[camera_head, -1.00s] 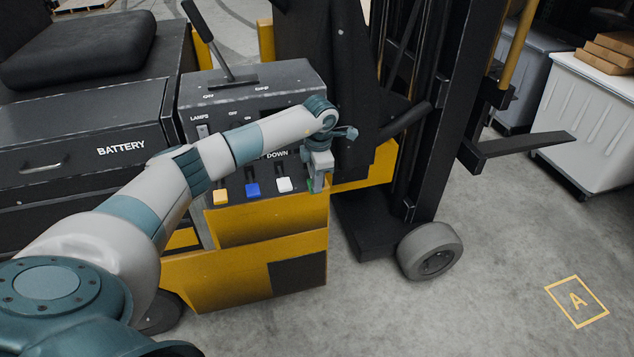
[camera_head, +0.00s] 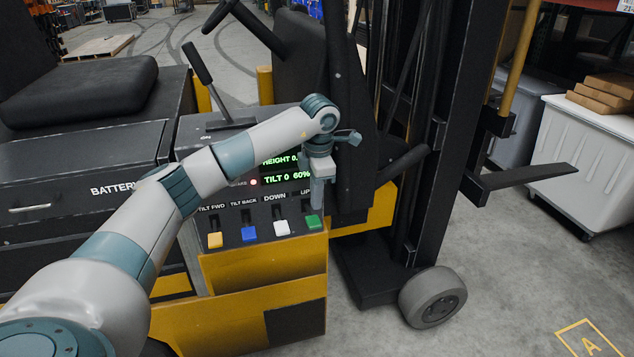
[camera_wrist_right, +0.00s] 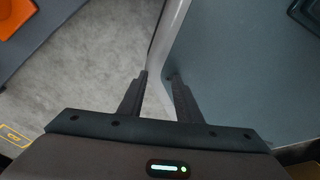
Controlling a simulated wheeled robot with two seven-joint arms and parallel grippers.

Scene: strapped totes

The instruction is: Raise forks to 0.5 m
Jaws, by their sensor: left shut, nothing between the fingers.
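The lift truck's visible fork (camera_head: 530,175) points right from the black mast (camera_head: 437,130), above the floor. The yellow and black control panel (camera_head: 265,290) has levers with a yellow knob (camera_head: 215,240), a blue knob (camera_head: 249,234), a white knob (camera_head: 282,228) marked DOWN and a green knob (camera_head: 313,222) marked UP. Its green display (camera_head: 287,172) reads "HEIGHT 0." with the rest hidden by my arm, and "TILT 0 60%". My left gripper (camera_head: 318,203) is shut and empty, pointing down just above the green knob; contact cannot be told. My right gripper (camera_wrist_right: 157,78) is open in the wrist view.
A white bin (camera_head: 590,150) with brown boxes (camera_head: 607,88) stands beyond the fork. The floor between wheel and bin is clear.

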